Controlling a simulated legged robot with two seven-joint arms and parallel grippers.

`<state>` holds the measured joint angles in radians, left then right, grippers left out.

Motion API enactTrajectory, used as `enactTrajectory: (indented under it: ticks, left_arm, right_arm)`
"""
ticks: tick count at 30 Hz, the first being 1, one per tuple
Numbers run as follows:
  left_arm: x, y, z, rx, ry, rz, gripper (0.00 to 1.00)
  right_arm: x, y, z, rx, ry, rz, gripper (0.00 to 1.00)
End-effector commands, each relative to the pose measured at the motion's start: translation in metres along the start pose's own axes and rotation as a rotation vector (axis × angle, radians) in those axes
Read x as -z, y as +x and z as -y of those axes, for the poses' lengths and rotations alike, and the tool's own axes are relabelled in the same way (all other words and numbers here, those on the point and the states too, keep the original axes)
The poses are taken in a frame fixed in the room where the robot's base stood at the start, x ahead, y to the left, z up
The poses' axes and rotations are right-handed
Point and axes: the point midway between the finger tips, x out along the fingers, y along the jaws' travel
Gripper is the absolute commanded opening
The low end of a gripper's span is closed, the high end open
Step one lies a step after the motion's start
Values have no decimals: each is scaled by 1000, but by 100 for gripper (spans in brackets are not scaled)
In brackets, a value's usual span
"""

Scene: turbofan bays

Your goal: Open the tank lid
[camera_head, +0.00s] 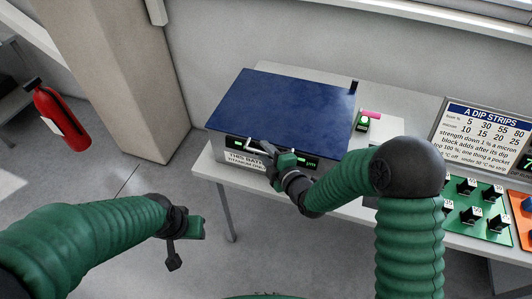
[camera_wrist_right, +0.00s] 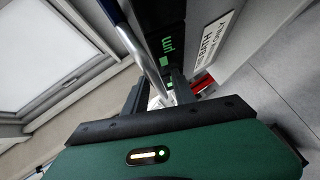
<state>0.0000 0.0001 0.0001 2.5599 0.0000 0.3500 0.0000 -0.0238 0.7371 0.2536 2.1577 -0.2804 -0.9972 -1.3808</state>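The tank lid (camera_head: 285,105) is a flat dark blue panel lying closed over the tank (camera_head: 245,157) on the bench. A silver handle bar (camera_head: 237,143) runs along its front edge; it also shows in the right wrist view (camera_wrist_right: 140,48). My right gripper (camera_head: 266,148) is at the lid's front edge, by the bar. In the right wrist view its dark fingers (camera_wrist_right: 157,92) stand apart with the bar between them; whether they touch it is unclear. My left gripper (camera_head: 184,246) hangs empty over the floor at lower left; its finger gap is not clear.
A small device with a green light (camera_head: 363,123) and a pink item (camera_head: 371,114) sit right of the lid. A dip-strip sign (camera_head: 490,135) and a green board of black blocks (camera_head: 475,205) stand further right. A red extinguisher (camera_head: 60,118) is at far left.

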Motion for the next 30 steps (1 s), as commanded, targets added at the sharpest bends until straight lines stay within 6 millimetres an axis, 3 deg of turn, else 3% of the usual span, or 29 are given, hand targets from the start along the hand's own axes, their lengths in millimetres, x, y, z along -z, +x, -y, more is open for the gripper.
enactTrajectory:
  ticks: [5,12,30]
  left_arm:
    - [0,0,0,0,0,0,41]
    - [0,0,0,0,0,0,41]
    - [0,0,0,0,0,0,41]
  right_arm:
    - [0,0,0,0,0,0,29]
    - [0,0,0,0,0,0,0]
    - [0,-1,2,5,1,1,0]
